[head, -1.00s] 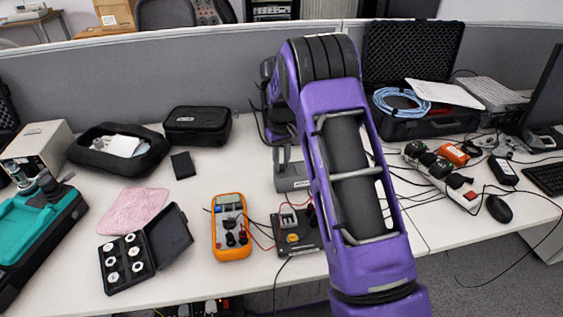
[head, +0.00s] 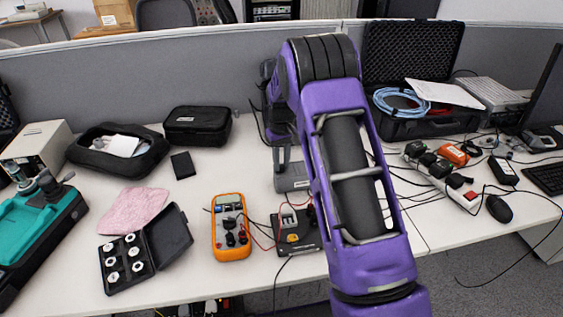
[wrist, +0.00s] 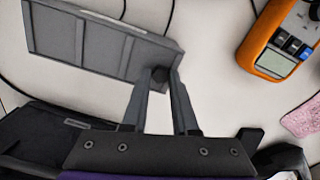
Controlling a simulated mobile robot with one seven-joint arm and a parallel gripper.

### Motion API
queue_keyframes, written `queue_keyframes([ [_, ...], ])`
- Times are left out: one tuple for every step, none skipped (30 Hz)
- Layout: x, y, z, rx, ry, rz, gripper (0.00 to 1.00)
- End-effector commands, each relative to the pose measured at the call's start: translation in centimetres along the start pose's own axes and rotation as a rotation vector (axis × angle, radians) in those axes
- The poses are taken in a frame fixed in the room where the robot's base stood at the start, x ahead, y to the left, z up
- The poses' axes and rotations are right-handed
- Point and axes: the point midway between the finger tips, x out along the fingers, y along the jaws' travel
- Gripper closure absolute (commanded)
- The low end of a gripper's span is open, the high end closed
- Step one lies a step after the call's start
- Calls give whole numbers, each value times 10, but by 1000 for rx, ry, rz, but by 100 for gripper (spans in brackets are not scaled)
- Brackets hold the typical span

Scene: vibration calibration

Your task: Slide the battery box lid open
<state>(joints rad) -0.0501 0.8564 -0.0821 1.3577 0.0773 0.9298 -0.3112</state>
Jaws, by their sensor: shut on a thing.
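The battery box is a grey oblong case (wrist: 85,40) with panel lines across its top, lying tilted in the upper left of the wrist view. It also shows in the head view (head: 293,178), partly hidden by my arm. My gripper (wrist: 162,80) is at the box's right end in the wrist view, its two fingers closed in around a small dark knob (wrist: 160,74) there. In the head view my gripper (head: 282,166) reaches down to the box from behind my purple arm. I cannot tell whether the lid has shifted; no opening shows.
An orange multimeter (head: 230,228) and a small dark device with wires (head: 297,236) stand in front of the box. A black pouch (head: 197,126) lies behind left, and a black case of white discs (head: 125,262) at front left. Cables run nearby. Bare table lies left of the box.

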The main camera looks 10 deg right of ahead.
Motion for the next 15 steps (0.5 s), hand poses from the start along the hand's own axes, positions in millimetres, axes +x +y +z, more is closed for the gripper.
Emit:
queue_keyframes([
  [-1,0,0,0,1,0,100],
  [-1,0,0,0,1,0,100],
  [-1,0,0,0,1,0,100],
  [-1,0,0,0,1,0,100],
  [-1,0,0,0,1,0,100],
  [-1,0,0,0,1,0,100],
  [-1,0,0,0,1,0,100],
  [-1,1,0,0,1,0,100],
  [-1,2,0,0,1,0,100],
  [-1,3,0,1,1,0,100],
  [-1,5,1,1,1,1,100],
  [-1,9,2,1,1,1,100],
  [-1,13,3,2,1,1,100],
  [-1,17,4,3,1,1,100],
  [-1,24,6,4,1,1,100],
])
